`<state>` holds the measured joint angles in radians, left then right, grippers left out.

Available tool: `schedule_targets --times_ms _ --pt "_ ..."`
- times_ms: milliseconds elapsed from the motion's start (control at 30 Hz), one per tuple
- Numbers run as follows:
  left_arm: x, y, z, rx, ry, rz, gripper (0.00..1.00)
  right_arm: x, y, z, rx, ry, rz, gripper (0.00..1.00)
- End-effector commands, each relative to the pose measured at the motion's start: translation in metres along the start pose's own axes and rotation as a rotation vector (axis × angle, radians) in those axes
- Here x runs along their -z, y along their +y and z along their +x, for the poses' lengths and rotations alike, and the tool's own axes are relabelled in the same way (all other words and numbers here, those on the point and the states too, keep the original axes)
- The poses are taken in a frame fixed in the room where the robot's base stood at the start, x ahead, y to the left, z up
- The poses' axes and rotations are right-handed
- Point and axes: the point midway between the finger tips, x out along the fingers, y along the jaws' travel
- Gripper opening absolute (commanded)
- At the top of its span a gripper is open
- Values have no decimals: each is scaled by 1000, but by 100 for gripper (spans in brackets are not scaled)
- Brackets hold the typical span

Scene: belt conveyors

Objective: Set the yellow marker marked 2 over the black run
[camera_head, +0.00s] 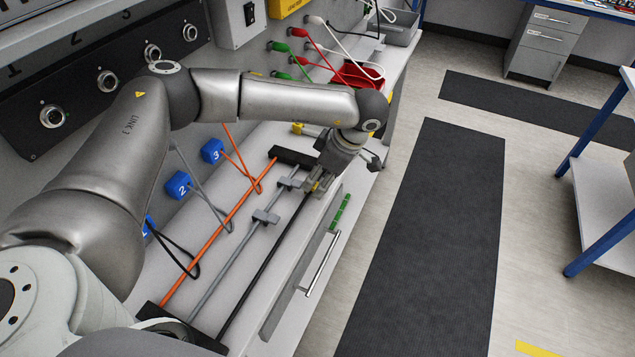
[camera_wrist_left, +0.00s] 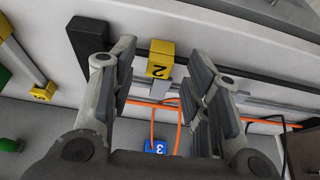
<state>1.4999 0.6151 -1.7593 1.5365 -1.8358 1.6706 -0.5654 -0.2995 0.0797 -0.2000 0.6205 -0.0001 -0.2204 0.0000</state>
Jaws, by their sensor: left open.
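The yellow marker (camera_wrist_left: 160,58), with a 2 on its face, shows in the left wrist view between the fingers of my left gripper (camera_wrist_left: 163,62). The fingers stand apart, one on each side of it, with gaps visible. The marker appears to sit over the black run (camera_wrist_left: 265,77), which shows on both sides of it; its underside is hidden. In the head view my left gripper (camera_head: 318,186) is low at the far end of the black run (camera_head: 262,268) and mostly hides the marker. My right gripper is not in view.
A grey run (camera_head: 232,262) with grey clips and an orange run (camera_head: 220,235) lie beside the black one. Black end blocks (camera_head: 293,157) hold the runs. Blue tags (camera_head: 213,151) stand by the wall. Another yellow marker (camera_wrist_left: 42,92) and green pieces (camera_head: 340,211) lie nearby.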

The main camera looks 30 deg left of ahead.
Motion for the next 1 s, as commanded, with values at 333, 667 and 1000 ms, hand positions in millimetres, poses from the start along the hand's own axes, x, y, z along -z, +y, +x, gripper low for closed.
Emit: schedule_targets --times_ms 333,667,1000 --pt "-2 0 -72 -3 0 0 44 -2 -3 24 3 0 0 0" --pt "0 0 -100 1 1 1 44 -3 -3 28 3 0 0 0" --pt "0 0 -100 1 1 1 44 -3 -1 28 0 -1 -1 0"
